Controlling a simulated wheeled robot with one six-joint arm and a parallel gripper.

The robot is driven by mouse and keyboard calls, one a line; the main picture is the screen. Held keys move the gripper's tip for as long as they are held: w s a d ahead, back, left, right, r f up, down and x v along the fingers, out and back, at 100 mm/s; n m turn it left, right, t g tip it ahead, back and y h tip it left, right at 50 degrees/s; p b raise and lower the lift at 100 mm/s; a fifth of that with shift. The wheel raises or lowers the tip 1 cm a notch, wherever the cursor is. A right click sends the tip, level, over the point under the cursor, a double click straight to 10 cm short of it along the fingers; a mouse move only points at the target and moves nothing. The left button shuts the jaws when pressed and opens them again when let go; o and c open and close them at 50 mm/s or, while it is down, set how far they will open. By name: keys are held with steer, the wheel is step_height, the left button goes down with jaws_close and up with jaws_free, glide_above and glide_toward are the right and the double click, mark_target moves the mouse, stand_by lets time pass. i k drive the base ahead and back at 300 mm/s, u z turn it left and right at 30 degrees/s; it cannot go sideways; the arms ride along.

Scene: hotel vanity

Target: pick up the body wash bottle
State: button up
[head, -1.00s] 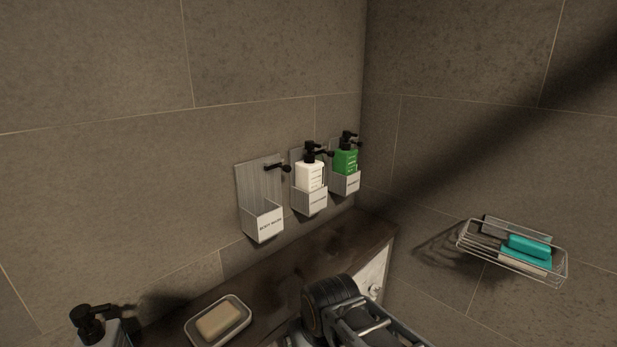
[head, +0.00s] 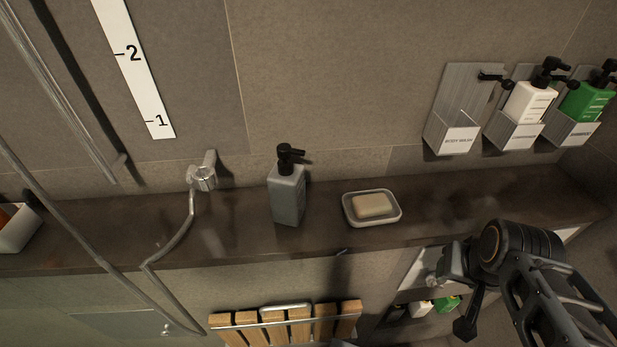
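A grey pump bottle (head: 288,196) with a black pump head stands upright on the dark shelf (head: 235,235), left of the soap dish. Its label cannot be read from here. A wall holder marked "BODY WASH" (head: 459,140) is empty, up and to the right of the bottle. My arm comes in at the lower right, well apart from the bottle. A dark end part of it, perhaps my gripper (head: 465,327), hangs below the shelf edge; its fingers cannot be made out.
A soap dish (head: 348,211) with a bar of soap (head: 373,205) sits just right of the bottle. A tap (head: 202,176) and hose are to its left. Holders at right carry a white bottle (head: 529,102) and a green bottle (head: 587,102). A wooden slatted seat (head: 285,325) is below.

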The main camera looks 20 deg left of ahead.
mark_target(287, 181)
steer(key=z, duration=0.25)
steer(key=k, duration=0.2)
steer(key=u, duration=1.6)
